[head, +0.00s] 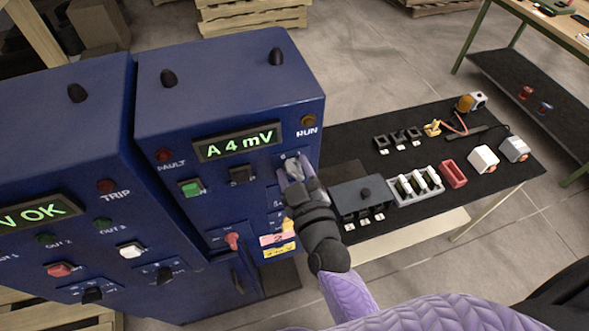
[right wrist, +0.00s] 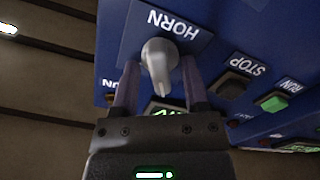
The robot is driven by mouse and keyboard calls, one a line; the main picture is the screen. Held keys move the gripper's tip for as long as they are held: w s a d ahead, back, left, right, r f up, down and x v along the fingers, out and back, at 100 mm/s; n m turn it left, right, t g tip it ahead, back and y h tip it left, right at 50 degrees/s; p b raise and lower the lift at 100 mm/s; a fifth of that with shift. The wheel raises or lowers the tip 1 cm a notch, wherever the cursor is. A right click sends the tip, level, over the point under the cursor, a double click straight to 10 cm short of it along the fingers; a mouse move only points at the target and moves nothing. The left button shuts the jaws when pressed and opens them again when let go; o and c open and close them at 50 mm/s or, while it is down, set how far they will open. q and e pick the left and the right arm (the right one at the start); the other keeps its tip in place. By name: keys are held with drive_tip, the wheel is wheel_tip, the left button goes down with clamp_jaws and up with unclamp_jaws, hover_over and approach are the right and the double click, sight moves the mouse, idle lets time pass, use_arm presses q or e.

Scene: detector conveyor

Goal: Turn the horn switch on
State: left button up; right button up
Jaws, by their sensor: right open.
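The horn switch is a light grey rotary knob on a blue cabinet. In the right wrist view the knob (right wrist: 160,58) sits beside the upside-down word HORN, with its narrow handle pointing down in the picture. In the head view the switch (head: 291,166) is on the right side of the cabinet front, partly covered by my gripper. My right gripper (right wrist: 159,75) is open, with one finger on each side of the knob. Gaps show between fingers and knob, though exact contact is hard to tell. It also shows in the head view (head: 297,182). My left gripper is out of view.
The blue cabinet (head: 170,115) has a display reading "A 4 mV" (head: 237,142). A green RUN button (right wrist: 272,102) and dark STOP button (right wrist: 233,90) are near the switch. A black table (head: 345,130) with small parts stands to the right.

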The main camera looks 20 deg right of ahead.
clamp_jaws()
drive_tip(key=shift+m+p, duration=0.45)
drive_tip(key=shift+m, duration=0.55)
drive_tip(key=m+p, duration=0.1)
drive_tip(key=m, duration=0.2)
drive_tip(key=shift+d+m, duration=0.1)
drive_tip(key=shift+m, duration=0.2)
drive_tip(key=m, duration=0.3)
drive_tip(key=shift+d, duration=0.1)
drive_tip(key=shift+d+m+p, duration=0.1)
drive_tip(key=shift+m+p, duration=0.25)
drive_tip(key=shift+m, duration=1.25)
drive_tip(key=shift+f, duration=0.1)
